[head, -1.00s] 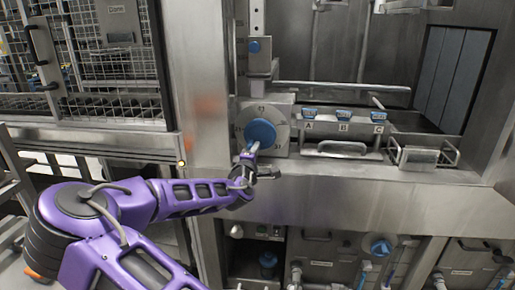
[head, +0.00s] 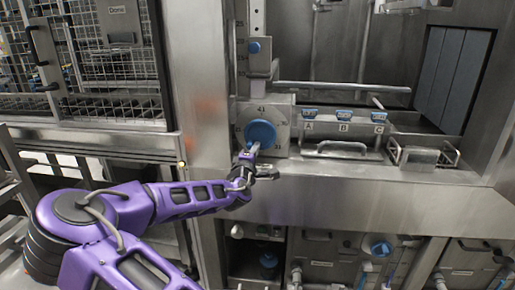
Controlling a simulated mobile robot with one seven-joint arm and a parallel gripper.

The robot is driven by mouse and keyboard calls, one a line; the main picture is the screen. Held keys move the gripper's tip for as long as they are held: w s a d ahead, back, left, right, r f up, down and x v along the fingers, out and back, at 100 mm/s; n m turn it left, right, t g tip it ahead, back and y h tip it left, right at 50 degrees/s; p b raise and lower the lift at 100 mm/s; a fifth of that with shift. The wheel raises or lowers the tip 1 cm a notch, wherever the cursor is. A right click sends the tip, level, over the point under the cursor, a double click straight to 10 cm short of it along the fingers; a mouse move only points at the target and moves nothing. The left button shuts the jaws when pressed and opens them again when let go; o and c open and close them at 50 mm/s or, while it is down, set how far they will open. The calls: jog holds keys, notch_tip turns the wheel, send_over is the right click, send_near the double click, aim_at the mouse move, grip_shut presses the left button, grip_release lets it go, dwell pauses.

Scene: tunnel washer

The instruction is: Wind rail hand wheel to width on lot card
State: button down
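A number like 41 shows at the top of the dial. My gripper (head: 251,150) reaches up to the lower left edge of the wheel. Its fingertips are small here and partly merge with the wheel, so I cannot tell whether they are shut on it. A vertical scale (head: 257,18) with a blue knob (head: 254,47) stands above the wheel. I cannot make out a lot card.
Blue-topped slots marked with letters such as B (head: 344,114) lie right of the dial. A curved handle (head: 342,149) and a small wire basket (head: 422,155) are on the same ledge. A mesh door (head: 100,60) stands at left. Pipes and valves sit below.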

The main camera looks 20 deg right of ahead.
jog(key=c, duration=1.2)
grip_release()
jog(key=shift+n+t+y, duration=0.4)
jog(key=shift+n+y, duration=0.2)
jog(key=w+a, duration=0.1)
jog(key=w+a+f, duration=0.1)
jog(key=a, duration=0.1)
jog(key=shift+w+a, duration=0.25)
jog(key=shift+w, duration=0.15)
jog(key=shift+s+a, duration=0.15)
jog(key=shift+s, duration=0.1)
jog(key=o, duration=0.4)
jog(key=shift+s+f, duration=0.1)
jog(key=shift+f, duration=0.15)
jog(key=shift+o, duration=0.4)
jog(key=shift+a+f, duration=0.2)
jog(key=v, duration=0.3)
jog(key=p+v, duration=0.1)
jog(key=v, duration=0.1)
jog(key=shift+s+r, duration=0.1)
jog(key=shift+r, duration=0.2)
jog(key=shift+d, duration=0.15)
jog(key=shift+r, duration=0.1)
